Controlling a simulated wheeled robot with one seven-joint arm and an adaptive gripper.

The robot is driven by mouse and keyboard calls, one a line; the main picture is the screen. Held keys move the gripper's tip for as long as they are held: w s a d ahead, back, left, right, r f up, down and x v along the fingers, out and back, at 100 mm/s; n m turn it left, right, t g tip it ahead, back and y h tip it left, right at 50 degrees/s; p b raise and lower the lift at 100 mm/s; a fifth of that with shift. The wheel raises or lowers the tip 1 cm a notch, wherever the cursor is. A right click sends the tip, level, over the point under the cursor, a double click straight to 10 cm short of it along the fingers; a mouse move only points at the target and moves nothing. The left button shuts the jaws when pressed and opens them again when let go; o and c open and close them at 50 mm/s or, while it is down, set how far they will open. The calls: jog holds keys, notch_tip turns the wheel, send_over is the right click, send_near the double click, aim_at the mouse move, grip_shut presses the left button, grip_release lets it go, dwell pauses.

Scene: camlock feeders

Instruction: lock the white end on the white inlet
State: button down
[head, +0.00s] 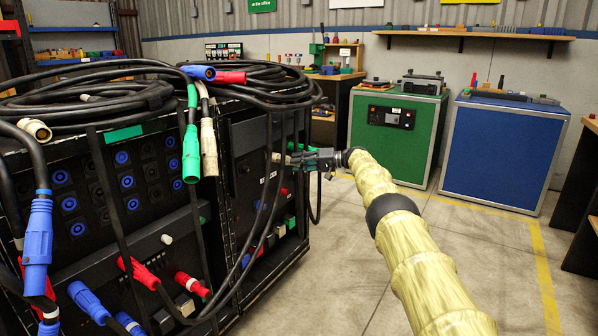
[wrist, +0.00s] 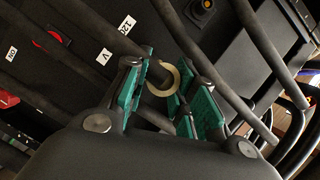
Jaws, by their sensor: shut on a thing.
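My gripper (head: 300,158) is at the right-hand face of the black rack, with its fingertips pointing left toward the panel. In the wrist view my gripper (wrist: 165,92) has its green finger pads on either side of a cream-white ring, the white end (wrist: 161,90), and is shut on it. A cream piece (head: 279,157) shows just past the fingertips in the head view. The fingers hide much of the held part. I cannot tell the white inlet apart from the held end, nor whether the two touch.
Black cables (head: 266,190) hang down the rack face close to my gripper, and several cross the wrist view. A green connector (head: 191,150) and another white connector (head: 208,148) hang at the rack's front corner. A green cabinet (head: 385,160) and open floor lie to the right.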

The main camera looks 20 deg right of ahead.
jog(key=b, duration=0.2)
jog(key=shift+d+f+m+b, duration=0.2)
jog(key=shift+f+m+b, duration=0.1)
jog(key=shift+f, duration=0.05)
jog(key=shift+r+b, duration=0.2)
jog(key=shift+b, duration=0.1)
jog(key=c, duration=1.1)
grip_release()
jog(key=shift+s, duration=0.1)
jog(key=shift+a+r, duration=0.1)
jog(key=shift+a, duration=0.15)
jog(key=o, duration=0.7)
jog(key=shift+d, duration=0.1)
jog(key=shift+c, duration=0.2)
jog(key=p, duration=0.2)
jog(key=shift+r+p, duration=0.3)
jog(key=p, duration=0.6)
jog(key=shift+n, duration=0.4)
